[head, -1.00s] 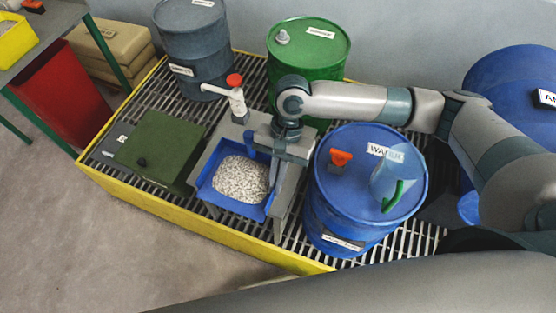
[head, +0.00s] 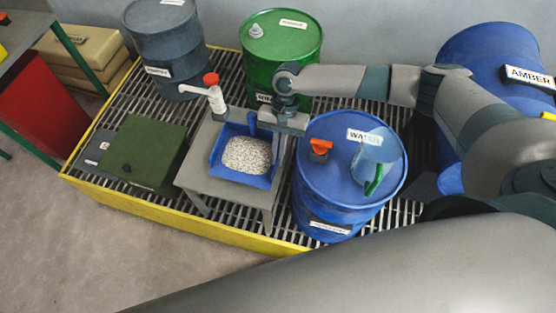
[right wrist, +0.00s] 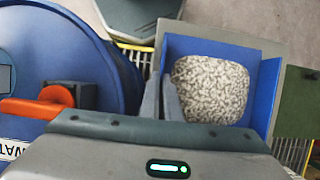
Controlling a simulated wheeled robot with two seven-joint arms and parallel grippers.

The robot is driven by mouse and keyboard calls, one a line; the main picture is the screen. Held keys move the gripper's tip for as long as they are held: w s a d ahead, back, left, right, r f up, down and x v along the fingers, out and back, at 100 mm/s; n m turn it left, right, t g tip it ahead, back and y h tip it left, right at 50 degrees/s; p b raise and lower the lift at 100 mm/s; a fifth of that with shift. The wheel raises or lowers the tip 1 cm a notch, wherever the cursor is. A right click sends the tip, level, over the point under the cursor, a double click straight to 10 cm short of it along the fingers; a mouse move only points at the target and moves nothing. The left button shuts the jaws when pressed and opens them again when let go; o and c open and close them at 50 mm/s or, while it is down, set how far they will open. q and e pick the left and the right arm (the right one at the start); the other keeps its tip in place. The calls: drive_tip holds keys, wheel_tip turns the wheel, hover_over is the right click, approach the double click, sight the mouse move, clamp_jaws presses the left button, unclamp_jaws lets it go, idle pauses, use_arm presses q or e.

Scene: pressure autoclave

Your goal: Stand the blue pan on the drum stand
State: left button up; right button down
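The blue pan (head: 236,178), filled with pale speckled granules (head: 247,154), is level over the top of a grey four-legged stand (head: 197,171). I cannot tell whether its base touches the stand. My right gripper (head: 270,147) reaches down at the pan's right side. In the right wrist view its fingers (right wrist: 162,98) are close together on the pan's side wall, and the pan (right wrist: 268,88) and the grey stand (right wrist: 240,38) show beyond them. The underside of the pan is hidden. My left gripper is not in view.
A white tap with red top (head: 214,92) juts in behind the pan. A dark green box (head: 146,152) stands left. Green (head: 280,62) and grey-blue (head: 165,45) drums stand behind.

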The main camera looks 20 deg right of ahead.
drive_tip(key=shift+f+p, duration=0.65)
drive_tip(key=shift+f, duration=1.35)
drive_tip(key=c, duration=2)
unclamp_jaws()
drive_tip(key=shift+f, duration=0.1)
drive_tip(key=b+v, duration=0.3)
drive_tip(key=v, duration=0.8)
drive_tip(key=shift+w+d+r, duration=0.1)
drive_tip(key=shift+d+r, duration=0.05)
drive_tip(key=shift+r, duration=0.5)
